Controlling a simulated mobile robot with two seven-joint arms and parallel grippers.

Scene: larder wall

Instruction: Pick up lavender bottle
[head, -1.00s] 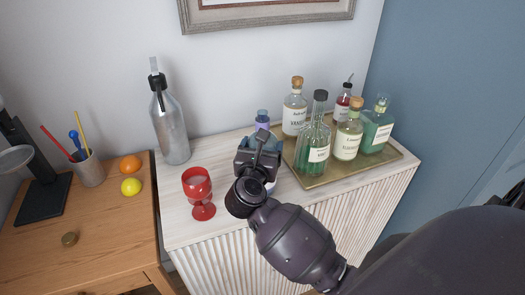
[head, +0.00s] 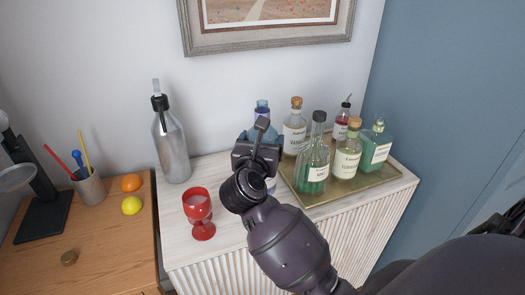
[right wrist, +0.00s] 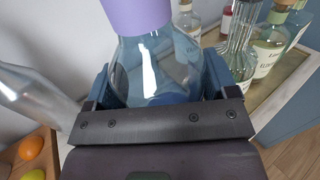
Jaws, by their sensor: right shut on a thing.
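The lavender bottle (head: 262,107) shows its lavender-blue cap above my right gripper in the head view. In the right wrist view it has a lavender cap (right wrist: 137,15) and a clear, bluish glass body (right wrist: 158,65). My right gripper (head: 259,145) is shut on the body, with a blue finger on each side in the right wrist view (right wrist: 158,92). The gripper hides most of the bottle in the head view. The bottle looks upright and raised; its base clearance is hard to see. My left gripper is not in view.
A red goblet (head: 200,218) stands left of my gripper on the pale cabinet (head: 230,242). A grey swing-top bottle (head: 171,147) is behind it. A brass tray (head: 370,183) with several bottles, including a ribbed green one (head: 313,160), is close on the right.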

